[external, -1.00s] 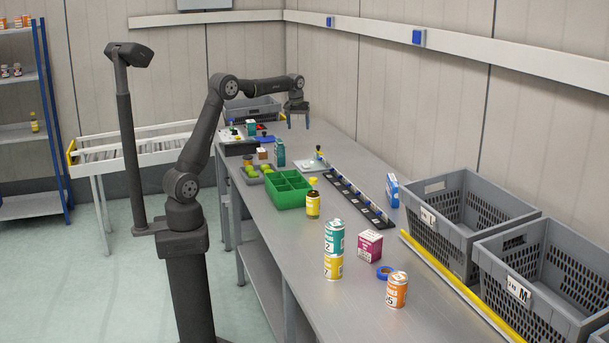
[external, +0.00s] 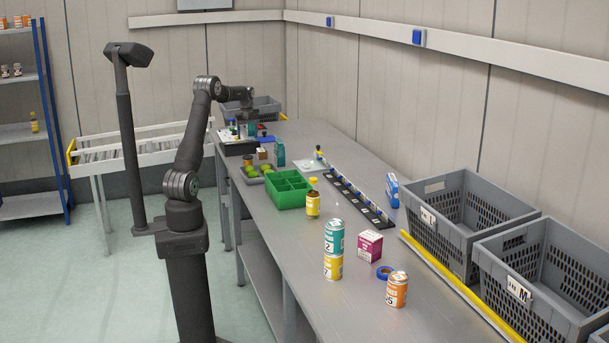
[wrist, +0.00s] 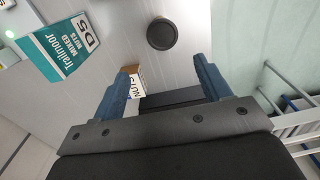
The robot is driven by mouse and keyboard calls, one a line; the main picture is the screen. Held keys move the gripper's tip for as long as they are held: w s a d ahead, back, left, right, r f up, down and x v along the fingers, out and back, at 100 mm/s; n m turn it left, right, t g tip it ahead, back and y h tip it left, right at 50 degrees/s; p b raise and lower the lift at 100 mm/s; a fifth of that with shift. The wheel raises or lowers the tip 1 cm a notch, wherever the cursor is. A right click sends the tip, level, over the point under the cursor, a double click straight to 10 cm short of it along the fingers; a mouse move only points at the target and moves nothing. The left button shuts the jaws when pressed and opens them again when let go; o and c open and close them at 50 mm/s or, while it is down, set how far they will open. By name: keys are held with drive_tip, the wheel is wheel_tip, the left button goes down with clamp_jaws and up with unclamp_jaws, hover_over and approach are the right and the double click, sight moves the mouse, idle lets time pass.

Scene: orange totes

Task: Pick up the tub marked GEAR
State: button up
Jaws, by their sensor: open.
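No label reading GEAR can be made out in either view, so I cannot tell which thing is the tub. In the wrist view a dark round thing (wrist: 162,33) stands on the grey bench beyond my fingertips, with no readable mark. My gripper (wrist: 165,63) is open and nothing shows held between its blue fingers. In the external view my gripper (external: 246,128) is over the far left part of the bench, partly hidden among small items. A small brown box marked NUTS (wrist: 134,77) shows near the left finger, partly hidden by it.
A teal Trailmoor mixed nuts box (wrist: 65,48) lies left in the wrist view. A green divided tray (external: 288,190), a yellow-labelled bottle (external: 313,204) and stacked cans (external: 333,250) stand along the bench. Grey crates (external: 465,215) line the right.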

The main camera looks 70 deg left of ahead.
sight(248, 156)
wheel_tip(248, 156, down, 8)
drive_tip(key=shift+f, duration=0.1)
drive_tip(key=shift+s+d+f, duration=0.15)
drive_tip(key=shift+f, duration=1.1)
drive_tip(key=shift+s+d+f, duration=0.1)
drive_tip(key=shift+f, duration=1.15)
drive_tip(key=c, duration=1)
